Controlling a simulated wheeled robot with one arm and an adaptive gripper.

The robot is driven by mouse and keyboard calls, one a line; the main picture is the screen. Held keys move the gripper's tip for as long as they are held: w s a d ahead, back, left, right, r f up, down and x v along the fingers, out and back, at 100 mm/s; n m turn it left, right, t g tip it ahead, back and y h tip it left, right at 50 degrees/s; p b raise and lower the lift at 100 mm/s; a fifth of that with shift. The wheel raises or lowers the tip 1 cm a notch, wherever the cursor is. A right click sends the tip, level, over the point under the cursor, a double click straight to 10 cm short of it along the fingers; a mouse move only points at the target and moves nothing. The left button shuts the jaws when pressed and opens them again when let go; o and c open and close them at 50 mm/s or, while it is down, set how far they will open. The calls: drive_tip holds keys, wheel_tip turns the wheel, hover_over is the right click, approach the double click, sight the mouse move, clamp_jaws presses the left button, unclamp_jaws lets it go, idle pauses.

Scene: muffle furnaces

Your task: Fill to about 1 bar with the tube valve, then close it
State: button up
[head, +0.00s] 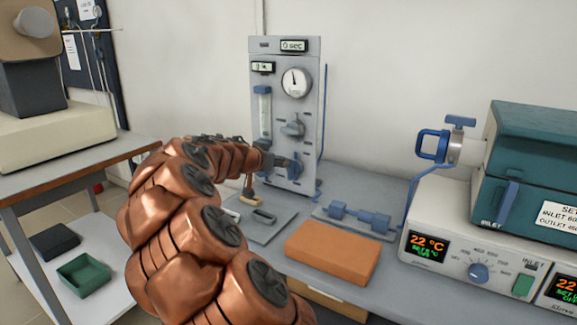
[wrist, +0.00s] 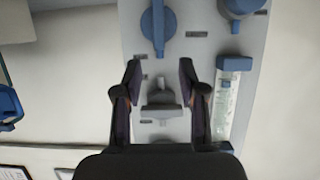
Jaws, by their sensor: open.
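The grey upright gas panel (head: 307,118) stands against the wall, with a round gauge (head: 295,82) near its top. The gauge's needle points roughly upward; its exact reading is too small to tell. A grey-blue knob (head: 292,128) sits mid-panel, and a clear flow tube (head: 264,112) runs along its left side. My gripper (head: 284,161) is at the lower panel front. A blue-handled valve (wrist: 158,25) lies beyond the fingertips. The flow tube (wrist: 224,110) is at right.
An orange brick-like block (head: 332,252) and a blue-handled fitting on a plate (head: 357,217) lie on the grey bench. A side table (head: 75,170) is at left.

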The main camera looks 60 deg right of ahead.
sight(291, 169)
drive_tip(key=x, duration=0.6)
drive_tip(key=shift+d, duration=0.2)
drive_tip(key=shift+f, duration=0.1)
drive_tip(key=shift+c, duration=0.3)
clamp_jaws()
